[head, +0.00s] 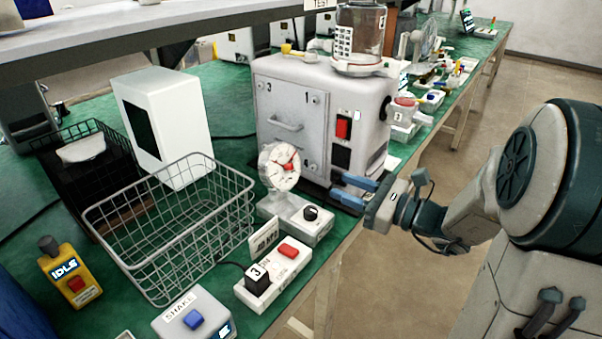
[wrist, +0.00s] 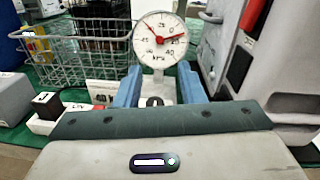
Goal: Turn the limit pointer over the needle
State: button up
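A round white gauge (head: 280,166) stands upright on a pale base box (head: 297,222) near the table's right edge. The box carries a black knob (head: 311,213). In the wrist view the gauge dial (wrist: 159,53) faces me and is marked kPa. Two red hands meet near its centre: a thin one (wrist: 150,30) points to the upper left, a broader one (wrist: 174,37) points right and slightly up. I cannot tell for sure which is the limit pointer. My gripper (head: 351,190) is open and empty, right of the gauge. Its blue fingers (wrist: 160,87) frame the gauge's lower part, apart from the dial.
A grey cabinet (head: 288,120) with a red switch (head: 343,127) stands behind the gauge. A wire basket (head: 175,225) is on the left. A white box with a red button (head: 288,250) and a SHAKE box (head: 194,317) lie in front. Open floor is right of the table.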

aim_at(292, 167)
jog(key=x, duration=1.2)
jog(key=shift+s+b, duration=0.1)
jog(key=shift+b, duration=0.2)
grip_shut()
